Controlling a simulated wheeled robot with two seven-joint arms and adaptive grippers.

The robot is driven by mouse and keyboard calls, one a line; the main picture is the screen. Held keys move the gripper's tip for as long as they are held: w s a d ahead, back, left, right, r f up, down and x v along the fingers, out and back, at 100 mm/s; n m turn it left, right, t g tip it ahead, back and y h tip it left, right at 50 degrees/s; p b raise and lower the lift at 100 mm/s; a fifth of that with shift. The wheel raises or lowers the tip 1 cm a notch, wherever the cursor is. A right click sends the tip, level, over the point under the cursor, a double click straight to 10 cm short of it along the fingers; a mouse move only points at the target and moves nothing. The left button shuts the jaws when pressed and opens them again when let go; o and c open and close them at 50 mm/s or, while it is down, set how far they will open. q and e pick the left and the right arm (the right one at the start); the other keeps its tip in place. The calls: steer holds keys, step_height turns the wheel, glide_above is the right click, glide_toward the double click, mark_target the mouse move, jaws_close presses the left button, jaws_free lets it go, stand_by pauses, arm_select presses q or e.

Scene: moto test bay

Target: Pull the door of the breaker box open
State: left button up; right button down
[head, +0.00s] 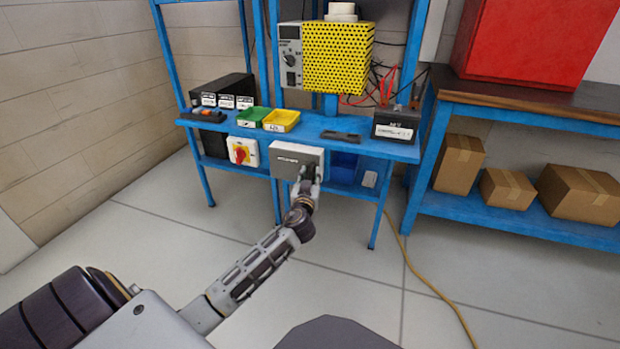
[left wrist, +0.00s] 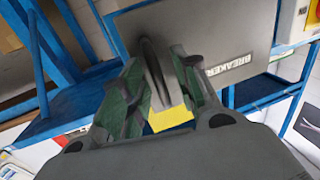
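The grey breaker box (head: 298,158) sits on the blue bench, below its top shelf. In the left wrist view its door (left wrist: 215,35) fills the upper right, with a "BREAKER" label. The door looks shut. A dark upright handle (left wrist: 152,72) stands out from it. My left gripper (head: 308,174) is at the front of the box. In the left wrist view its fingers (left wrist: 157,72), with green pads, stand on both sides of the handle, and a gap shows between them. Contact with the handle is not clear. My right gripper is not in view.
A rotary switch box (head: 243,152) is left of the breaker box, and a blue bin (head: 344,167) is right. Green and yellow trays (head: 281,120) and a battery (head: 396,124) stand above. A yellow cable (head: 425,280) crosses the floor. The floor in front is mostly free.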

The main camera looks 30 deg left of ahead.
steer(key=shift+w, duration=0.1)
arm_select(q)
jaws_close()
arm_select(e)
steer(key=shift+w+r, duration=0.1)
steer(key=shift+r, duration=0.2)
